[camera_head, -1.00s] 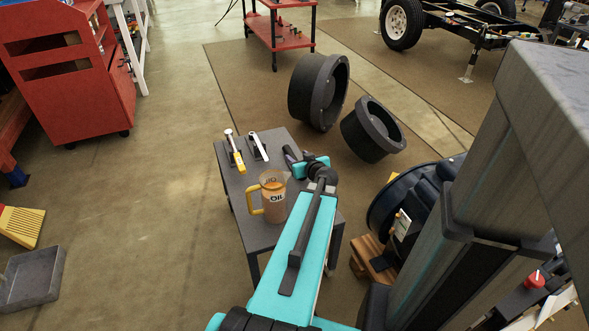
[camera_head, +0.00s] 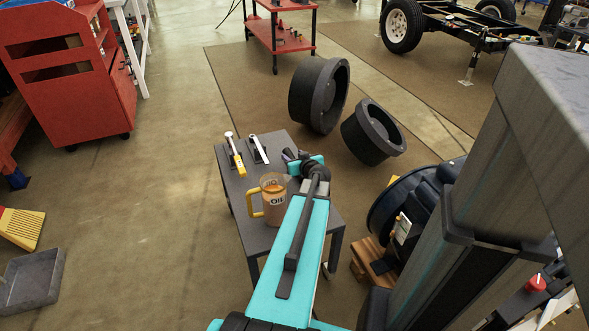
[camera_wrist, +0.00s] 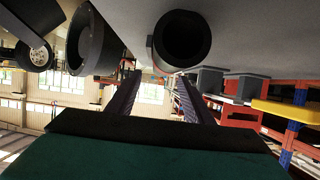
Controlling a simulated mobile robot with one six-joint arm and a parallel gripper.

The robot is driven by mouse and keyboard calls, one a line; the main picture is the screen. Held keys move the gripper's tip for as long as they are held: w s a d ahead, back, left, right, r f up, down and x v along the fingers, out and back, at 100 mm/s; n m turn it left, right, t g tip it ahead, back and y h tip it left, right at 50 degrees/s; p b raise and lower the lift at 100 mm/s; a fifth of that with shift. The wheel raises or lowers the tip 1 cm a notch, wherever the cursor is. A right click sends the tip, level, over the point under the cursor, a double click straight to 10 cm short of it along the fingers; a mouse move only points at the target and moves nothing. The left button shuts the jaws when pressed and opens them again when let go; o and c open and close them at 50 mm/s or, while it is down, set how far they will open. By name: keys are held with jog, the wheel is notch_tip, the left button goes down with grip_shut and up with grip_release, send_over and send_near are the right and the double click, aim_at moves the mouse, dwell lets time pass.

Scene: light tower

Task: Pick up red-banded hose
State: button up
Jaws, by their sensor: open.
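The cylinder is apart from the fingers as far as I can tell. In the head view my gripper (camera_head: 289,154) is low over the far right part of the table, and my arm hides what lies there.
The small grey table (camera_head: 233,187) carries an amber oil jug (camera_head: 273,203) close left of my arm. Black rings (camera_head: 317,93) stand on the floor beyond.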

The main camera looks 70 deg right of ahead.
aim_at(290, 153)
jog(key=shift+x, duration=2.6)
jog(key=shift+w+a+f, duration=0.1)
jog(key=c, duration=1.1)
jog(key=shift+c, duration=0.2)
jog(key=shift+r, duration=0.95)
notch_tip(290, 153, up, 2)
jog(key=shift+r+p, duration=0.15)
jog(key=shift+p, duration=0.35)
jog(key=s+d, duration=0.2)
jog(key=s, duration=1.4)
jog(key=shift+r, duration=0.45)
